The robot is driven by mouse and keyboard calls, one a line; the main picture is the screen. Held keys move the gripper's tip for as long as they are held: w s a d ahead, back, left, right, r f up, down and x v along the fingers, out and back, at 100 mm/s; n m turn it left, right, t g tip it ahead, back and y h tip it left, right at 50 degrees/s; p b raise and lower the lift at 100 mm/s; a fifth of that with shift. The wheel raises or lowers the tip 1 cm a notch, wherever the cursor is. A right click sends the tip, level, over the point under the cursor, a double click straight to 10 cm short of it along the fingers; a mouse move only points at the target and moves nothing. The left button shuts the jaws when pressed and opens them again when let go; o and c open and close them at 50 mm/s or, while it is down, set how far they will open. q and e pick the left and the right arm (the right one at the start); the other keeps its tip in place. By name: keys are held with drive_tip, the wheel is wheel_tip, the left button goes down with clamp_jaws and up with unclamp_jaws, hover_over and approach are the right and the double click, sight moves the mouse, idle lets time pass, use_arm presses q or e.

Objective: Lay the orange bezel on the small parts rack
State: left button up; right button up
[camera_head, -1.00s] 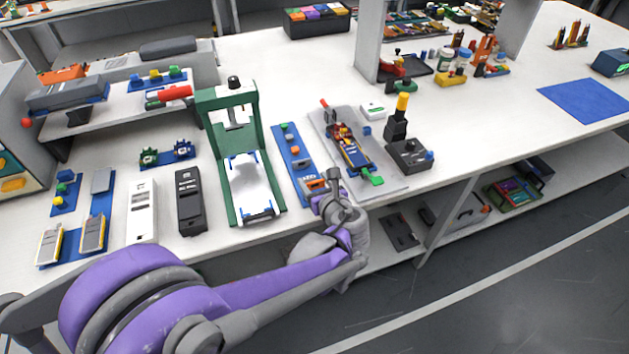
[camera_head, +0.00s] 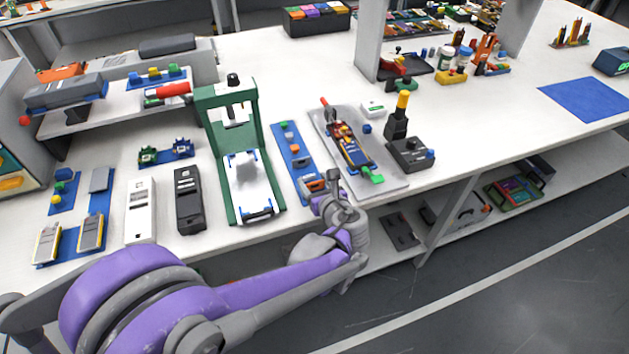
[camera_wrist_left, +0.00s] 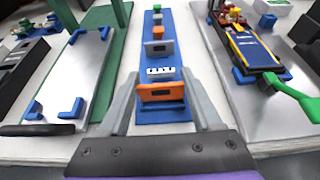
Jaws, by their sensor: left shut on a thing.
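The small parts rack is a long blue strip (camera_head: 285,144) on the bench, between the green press frame and a grey tray. It also shows in the wrist view (camera_wrist_left: 161,114). The orange bezel (camera_wrist_left: 163,93) is upright at the rack's near end, with a dark window in its face. In the head view the bezel (camera_head: 315,186) is partly hidden by my gripper. My left gripper (camera_head: 327,188) is shut on the bezel, with one finger on each side of it in the wrist view (camera_wrist_left: 161,84). I cannot tell whether the bezel touches the rack. My right gripper is not in view.
The green press (camera_head: 243,150) stands left of the rack. The grey tray (camera_head: 393,182) with a blue and yellow assembly and a green tab lies close on the right. Other parts, one white and one green, stand farther along the rack. The bench's front edge is near my gripper.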

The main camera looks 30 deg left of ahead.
use_arm(q)
drive_tip(key=shift+f+b, duration=0.7)
drive_tip(key=shift+f, duration=0.35)
drive_tip(key=o, duration=1.4)
drive_tip(key=shift+c, duration=0.2)
drive_tip(key=shift+d+r, duration=0.1)
drive_tip(key=p+v, duration=0.1)
drive_tip(key=v, duration=0.9)
drive_tip(key=shift+s+d, duration=0.2)
drive_tip(key=shift+s, duration=0.05)
drive_tip(key=shift+r, duration=0.15)
